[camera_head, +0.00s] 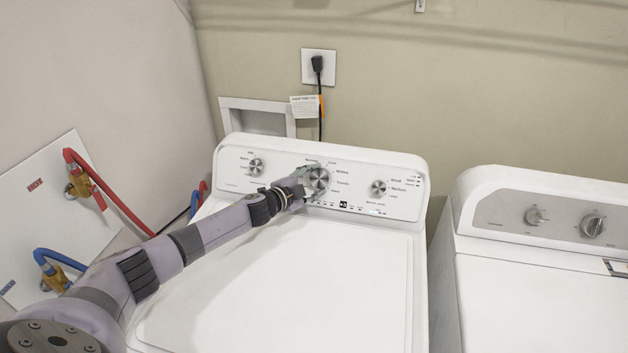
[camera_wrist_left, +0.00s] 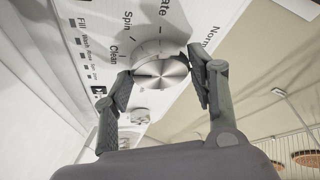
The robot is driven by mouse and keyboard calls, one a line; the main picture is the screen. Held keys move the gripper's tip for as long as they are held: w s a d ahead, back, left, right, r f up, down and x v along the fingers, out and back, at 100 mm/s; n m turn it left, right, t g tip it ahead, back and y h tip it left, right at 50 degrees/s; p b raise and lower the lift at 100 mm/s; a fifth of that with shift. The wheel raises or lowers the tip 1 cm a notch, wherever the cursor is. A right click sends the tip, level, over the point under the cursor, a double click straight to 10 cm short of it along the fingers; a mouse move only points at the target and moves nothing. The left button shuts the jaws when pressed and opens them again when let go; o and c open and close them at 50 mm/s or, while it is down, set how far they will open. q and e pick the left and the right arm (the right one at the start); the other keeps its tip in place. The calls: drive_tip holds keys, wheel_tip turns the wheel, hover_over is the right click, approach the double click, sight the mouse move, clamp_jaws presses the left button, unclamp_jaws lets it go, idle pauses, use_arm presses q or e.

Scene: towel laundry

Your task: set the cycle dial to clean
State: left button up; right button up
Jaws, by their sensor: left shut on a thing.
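The cycle dial (camera_head: 319,178) is a round silver knob in the middle of the left washer's control panel. It also shows in the left wrist view (camera_wrist_left: 161,70), between my two fingers. My left gripper (camera_head: 308,181) is at the dial, and its fingers (camera_wrist_left: 160,76) are shut on the knob's two sides. The printed words "Clean", "Spin", "Fill" and "Normal" show around the dial in the wrist view. I cannot tell for sure which label the dial points to. My right gripper is not in view.
Smaller knobs sit left (camera_head: 256,166) and right (camera_head: 378,188) of the dial. The white washer lid (camera_head: 330,265) below is shut and clear. A second white machine (camera_head: 540,215) stands at the right. Red and blue hoses (camera_head: 110,192) run at the left wall.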

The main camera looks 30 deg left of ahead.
use_arm(q)
drive_tip(key=o, duration=1.2)
drive_tip(key=shift+c, duration=0.2)
drive_tip(key=v, duration=1.2)
